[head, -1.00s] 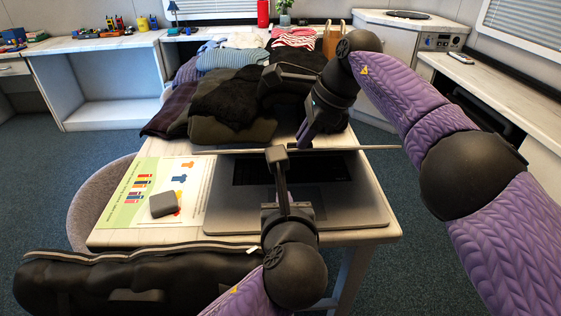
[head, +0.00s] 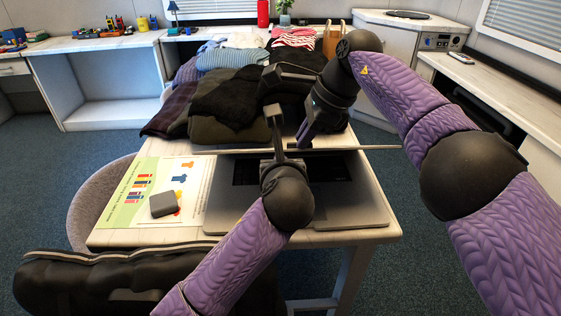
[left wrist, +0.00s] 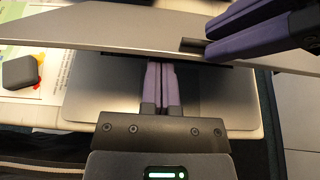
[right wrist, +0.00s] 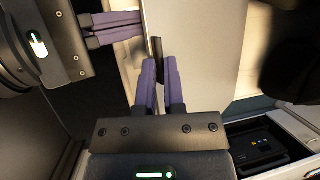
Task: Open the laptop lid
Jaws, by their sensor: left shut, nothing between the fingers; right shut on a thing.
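The grey laptop base (head: 360,206) lies on the table with its dark keyboard facing up. Its lid (head: 350,148) stands raised and shows nearly edge-on as a thin line in the head view. In the left wrist view the lid (left wrist: 130,35) spans the top as a broad grey panel. My right gripper (right wrist: 158,62) is shut on a small dark tab (right wrist: 157,50) at the lid's edge. My left gripper (left wrist: 160,68) is shut and empty, over the base and close to the lid. I cannot tell whether it touches the lid.
A printed sheet (head: 125,195) with a small grey block (head: 164,204) lies left of the laptop. Piled clothes (head: 232,100) cover the table's back. A chair (head: 90,205) stands at the left and a black padded item (head: 120,285) lies in front.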

